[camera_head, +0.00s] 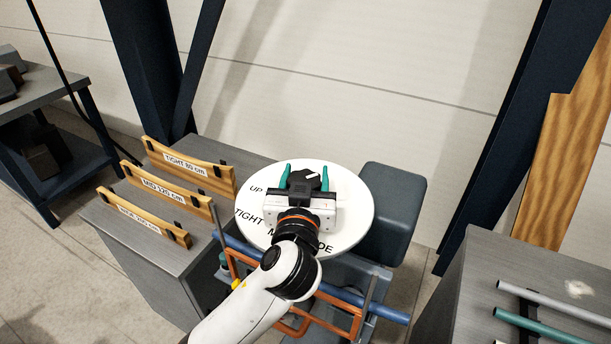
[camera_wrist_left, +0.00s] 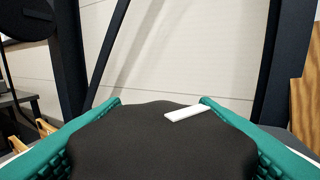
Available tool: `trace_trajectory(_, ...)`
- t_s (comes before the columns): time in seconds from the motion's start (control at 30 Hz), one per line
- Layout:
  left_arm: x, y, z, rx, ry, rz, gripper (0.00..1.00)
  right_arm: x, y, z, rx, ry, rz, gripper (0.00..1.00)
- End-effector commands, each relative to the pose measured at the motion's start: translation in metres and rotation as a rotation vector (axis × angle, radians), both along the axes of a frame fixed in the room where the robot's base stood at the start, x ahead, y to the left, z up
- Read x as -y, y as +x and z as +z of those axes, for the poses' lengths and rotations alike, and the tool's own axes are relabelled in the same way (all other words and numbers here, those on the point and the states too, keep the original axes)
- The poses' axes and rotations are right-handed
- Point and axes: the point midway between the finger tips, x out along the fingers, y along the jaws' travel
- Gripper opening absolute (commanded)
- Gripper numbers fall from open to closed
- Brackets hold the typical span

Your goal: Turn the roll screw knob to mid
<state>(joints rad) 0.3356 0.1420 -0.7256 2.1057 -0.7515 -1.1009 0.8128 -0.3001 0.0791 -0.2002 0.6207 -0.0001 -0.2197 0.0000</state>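A round white dial plate (camera_head: 352,205) sits at centre in the head view, with "UP" and "TIGHT" at its left and "M…" and "…DE" partly hidden along its near side. The black knob (camera_head: 300,180) is at its middle, with a white pointer mark toward the right. My left gripper (camera_head: 306,172) reaches over the plate, its teal fingers one on each side of the knob. In the left wrist view the knob (camera_wrist_left: 160,145) fills the space between the fingers; whether they press on it is unclear. My right gripper is out of view.
Wooden boards labelled "TIGHT 80 cm" (camera_head: 188,165) and "MID 120 cm" (camera_head: 165,188) stand on a grey cabinet at left, with a third board nearer. A dark grey block (camera_head: 395,200) is behind the plate. Blue and orange tubing runs below it. A grey bench (camera_head: 480,280) with rods stands at right.

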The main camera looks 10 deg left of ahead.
Motion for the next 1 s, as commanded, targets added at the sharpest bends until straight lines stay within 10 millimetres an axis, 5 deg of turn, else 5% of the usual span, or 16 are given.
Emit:
trace_trajectory(0.1, 0.000, 0.000, 0.000, 0.000, 0.000, -0.001, 0.31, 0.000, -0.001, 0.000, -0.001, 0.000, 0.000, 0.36)
trace_trajectory(0.47, 0.001, 0.000, 0.001, 0.000, 0.000, -0.073, 0.31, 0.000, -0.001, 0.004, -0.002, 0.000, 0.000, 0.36)
trace_trajectory(1.0, 0.007, -0.002, 0.003, 0.002, 0.007, -0.525, 0.31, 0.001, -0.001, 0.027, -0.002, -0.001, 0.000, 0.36)
